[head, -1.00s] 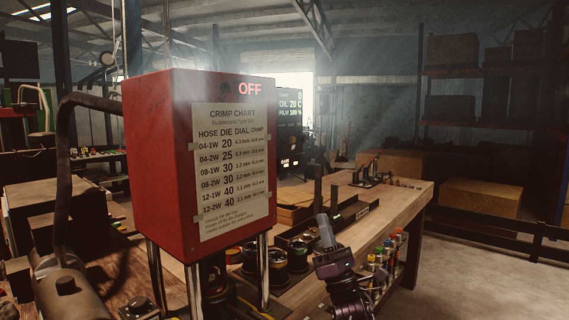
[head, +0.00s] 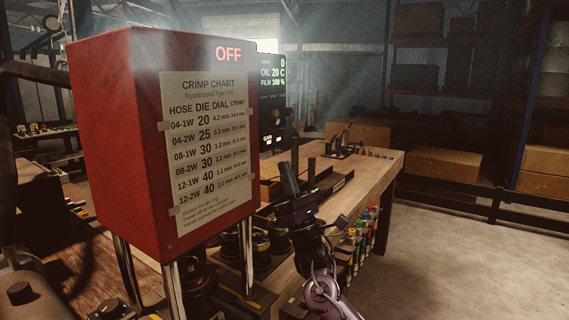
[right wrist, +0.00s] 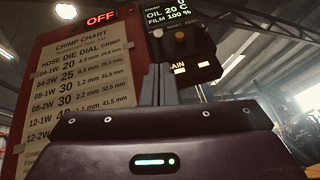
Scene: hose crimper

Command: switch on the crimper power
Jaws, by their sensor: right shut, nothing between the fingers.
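The crimper is a red box (head: 105,130) with a crimp chart on its front, and a red OFF sign (head: 228,54) is lit at its top. A dark control panel (head: 271,95) stands behind its right side, with a lit green readout. My right gripper (head: 289,172) is shut and empty, pointing up in front of the bench. In the right wrist view its fingers cover part of the panel. My left gripper is out of view.
A wooden bench (head: 375,165) carries dark dies and trays below the red box. Coloured bottles or caps (head: 362,228) line its right side. Shelves with cardboard boxes (head: 443,161) stand at the back right. The floor at right is clear.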

